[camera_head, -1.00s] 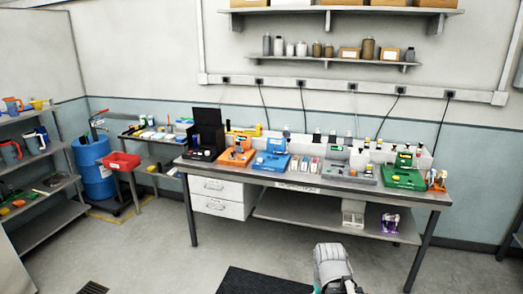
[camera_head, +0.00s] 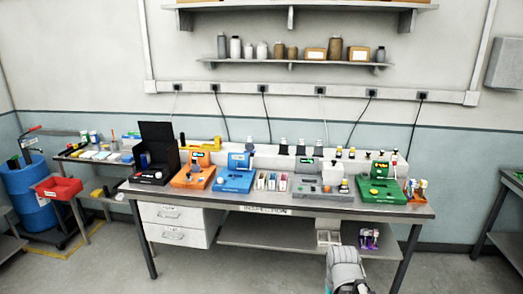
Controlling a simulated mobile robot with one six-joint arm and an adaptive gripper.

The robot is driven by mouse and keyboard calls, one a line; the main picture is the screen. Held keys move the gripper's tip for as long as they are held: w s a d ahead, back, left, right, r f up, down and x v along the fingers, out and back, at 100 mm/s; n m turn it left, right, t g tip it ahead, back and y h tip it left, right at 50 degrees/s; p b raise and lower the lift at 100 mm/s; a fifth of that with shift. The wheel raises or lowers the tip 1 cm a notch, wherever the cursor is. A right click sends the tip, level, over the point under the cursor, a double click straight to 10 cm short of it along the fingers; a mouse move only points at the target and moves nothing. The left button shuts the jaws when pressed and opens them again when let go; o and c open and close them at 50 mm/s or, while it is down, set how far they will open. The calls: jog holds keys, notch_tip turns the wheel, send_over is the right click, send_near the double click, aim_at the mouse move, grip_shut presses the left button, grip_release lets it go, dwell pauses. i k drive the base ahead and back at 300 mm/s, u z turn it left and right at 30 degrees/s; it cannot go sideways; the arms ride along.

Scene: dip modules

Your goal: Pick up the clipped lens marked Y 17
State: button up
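No marking Y 17 is readable, and I cannot pick out the clipped lens at this distance. Small items that are too small to identify stand in racks (camera_head: 272,182) in the middle of the inspection bench (camera_head: 300,207). A grey arm link of mine shows at the bottom edge, in front of the bench. My gripper's fingers are not visible.
On the bench stand a black open case (camera_head: 157,155), an orange unit (camera_head: 193,177), a blue unit (camera_head: 233,181), a grey unit (camera_head: 322,188) and a green unit (camera_head: 381,191). A red bin (camera_head: 58,187) and blue drum (camera_head: 30,205) are at left. Floor before the bench is open.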

aim_at(195, 168)
jog(key=z, duration=0.05)
jog(key=i, duration=2.25)
jog(key=u, duration=0.6)
jog(key=i, duration=1.1)
jog(key=u, duration=0.05)
